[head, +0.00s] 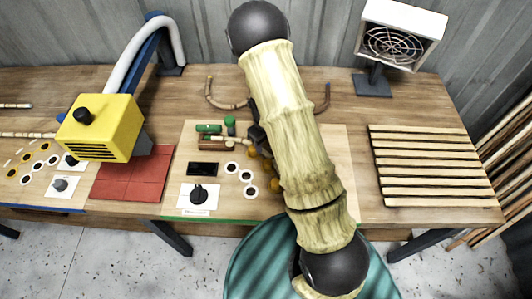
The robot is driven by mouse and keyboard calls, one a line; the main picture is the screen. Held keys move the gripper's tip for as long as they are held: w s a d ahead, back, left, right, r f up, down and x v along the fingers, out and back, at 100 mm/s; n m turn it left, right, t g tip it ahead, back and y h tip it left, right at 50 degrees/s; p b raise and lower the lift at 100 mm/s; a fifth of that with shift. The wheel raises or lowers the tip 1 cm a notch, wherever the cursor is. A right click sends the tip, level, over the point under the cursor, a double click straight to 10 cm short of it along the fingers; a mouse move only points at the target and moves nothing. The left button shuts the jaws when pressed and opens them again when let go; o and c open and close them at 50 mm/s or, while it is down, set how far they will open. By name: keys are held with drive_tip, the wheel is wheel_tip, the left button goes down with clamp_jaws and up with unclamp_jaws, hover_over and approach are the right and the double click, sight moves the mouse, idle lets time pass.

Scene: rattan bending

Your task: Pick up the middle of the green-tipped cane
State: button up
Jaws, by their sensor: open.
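My bamboo-like arm crosses the middle of the head view and covers much of the work area. A dark part that looks like my gripper (257,138) shows at its left edge, over the pale work board. It is open, but its fingertips are mostly hidden. Green pieces (208,128) and a short length of cane lie just left of it. I cannot tell whether they belong to the green-tipped cane. A curved brown cane (224,105) lies behind; its middle is hidden by my arm. Nothing is visibly held.
A yellow heater-like box (99,128) hangs above a red mat (133,175) on the left. A slatted rack (427,165) is on the right, with a fan unit (400,32) behind it. White discs and a black knob sit near the front edge.

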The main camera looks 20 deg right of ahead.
sight(266, 152)
drive_tip(key=shift+s+d+f+p, duration=0.15)
drive_tip(key=shift+f+p, duration=0.45)
drive_tip(key=shift+f, duration=1.65)
clamp_jaws()
